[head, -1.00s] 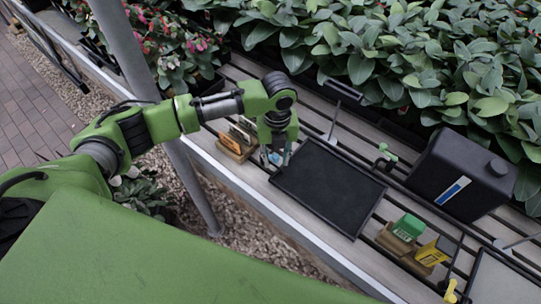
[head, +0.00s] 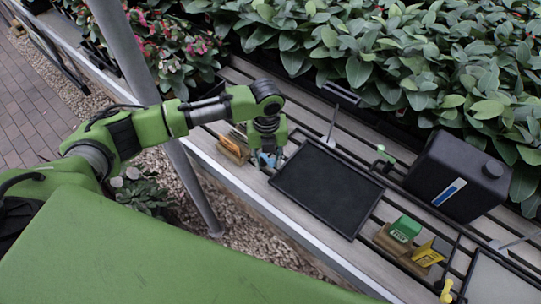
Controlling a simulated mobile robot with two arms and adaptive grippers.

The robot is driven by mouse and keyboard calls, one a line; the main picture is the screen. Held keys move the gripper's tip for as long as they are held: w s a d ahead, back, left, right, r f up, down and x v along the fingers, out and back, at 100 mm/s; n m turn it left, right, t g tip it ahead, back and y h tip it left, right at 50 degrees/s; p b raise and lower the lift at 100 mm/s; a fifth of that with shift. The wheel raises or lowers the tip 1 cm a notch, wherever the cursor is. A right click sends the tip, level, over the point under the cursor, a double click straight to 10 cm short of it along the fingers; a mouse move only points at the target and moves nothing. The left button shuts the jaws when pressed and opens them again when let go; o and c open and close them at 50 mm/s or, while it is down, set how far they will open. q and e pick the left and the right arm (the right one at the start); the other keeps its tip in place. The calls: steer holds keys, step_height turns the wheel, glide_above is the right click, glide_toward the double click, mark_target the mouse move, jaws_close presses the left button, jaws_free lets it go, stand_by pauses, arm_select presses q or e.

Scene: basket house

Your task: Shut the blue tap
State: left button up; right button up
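A small blue piece, which looks like the blue tap (head: 265,160), shows just below my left gripper, at the left end of the black tray. The gripper hides most of it, so I cannot tell how its handle is turned. My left gripper (head: 269,152) points down right over it. The fingertips are at or beside the blue piece. I cannot tell whether they touch it or how far apart they are. My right gripper is not in view.
A black tray (head: 327,188) lies right of my gripper. A green tap (head: 386,155), a yellow tap (head: 447,291) and a black canister (head: 459,176) stand further right. Wooden blocks hold green (head: 405,229) and yellow (head: 432,251) cards. Another wooden holder (head: 233,149) is left of my gripper.

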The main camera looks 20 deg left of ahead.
arm_select(q)
steer(key=shift+s+a+p, duration=0.3)
steer(key=shift+a+p, duration=0.05)
steer(key=shift+a, duration=0.45)
steer(key=shift+s+a+p, duration=0.35)
steer(key=shift+a+p, duration=0.05)
steer(key=shift+a, duration=0.35)
steer(key=shift+s+a+p, duration=0.3)
steer(key=shift+a+p, duration=0.05)
steer(key=shift+a, duration=0.45)
steer(key=shift+d, duration=0.1)
steer(key=shift+w+d, duration=0.15)
steer(key=shift+d, duration=0.1)
steer(key=shift+r+p, duration=0.15)
steer(key=shift+p, duration=0.25)
step_height(320, 180, up, 7)
steer(key=p, duration=0.7)
steer(key=shift+f, duration=0.2)
